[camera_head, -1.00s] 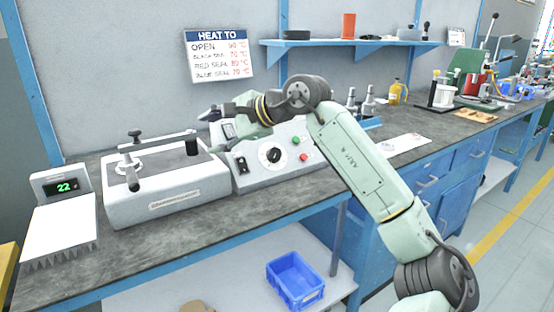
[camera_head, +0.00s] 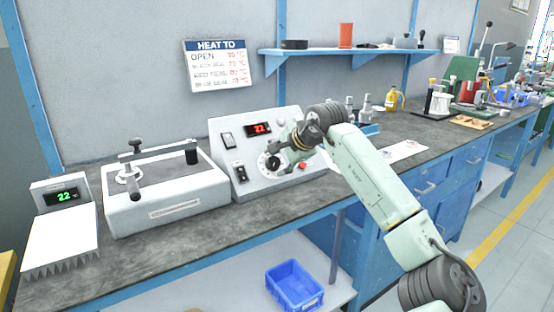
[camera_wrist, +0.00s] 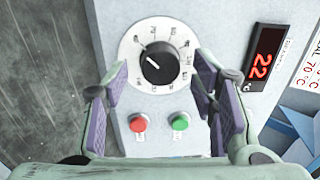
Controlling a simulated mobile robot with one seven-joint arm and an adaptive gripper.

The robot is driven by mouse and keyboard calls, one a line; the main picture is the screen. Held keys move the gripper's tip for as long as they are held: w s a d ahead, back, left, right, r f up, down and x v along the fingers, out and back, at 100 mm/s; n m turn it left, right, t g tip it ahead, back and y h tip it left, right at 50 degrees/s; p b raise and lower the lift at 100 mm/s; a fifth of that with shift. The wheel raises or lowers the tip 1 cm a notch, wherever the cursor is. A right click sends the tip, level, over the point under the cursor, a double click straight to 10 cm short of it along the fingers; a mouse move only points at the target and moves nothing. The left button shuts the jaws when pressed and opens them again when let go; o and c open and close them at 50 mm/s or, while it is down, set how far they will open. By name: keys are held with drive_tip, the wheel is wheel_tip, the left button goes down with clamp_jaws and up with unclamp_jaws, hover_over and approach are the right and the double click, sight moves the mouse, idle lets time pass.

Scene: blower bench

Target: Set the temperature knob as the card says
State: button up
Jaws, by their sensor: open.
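The temperature knob (camera_wrist: 161,64) is black on a white numbered dial; in the wrist view its white mark points to the upper left. In the head view the knob (camera_head: 270,163) is partly hidden by my gripper. My gripper (camera_wrist: 160,82) is open and empty, its two purple-padded fingers on either side of the dial; I cannot tell whether they touch it. The gripper (camera_head: 282,155) stands in front of the control panel. The card (camera_head: 219,65) on the wall is headed "HEAT TO" and lists OPEN and seal lines with temperatures; its small figures are blurred.
The panel's red display (camera_wrist: 262,60) reads 22. A red button (camera_wrist: 139,123) and a green button (camera_wrist: 180,121) sit beside the dial. Left of the panel are a white device with a lever (camera_head: 165,198) and a unit with a green 22 display (camera_head: 63,197).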

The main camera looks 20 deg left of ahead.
drive_tip(key=shift+w+a+f, duration=0.25)
drive_tip(key=shift+a+f, duration=0.05)
drive_tip(key=shift+f, duration=0.1)
drive_tip(key=c, duration=1.1)
drive_tip(key=shift+c, duration=0.2)
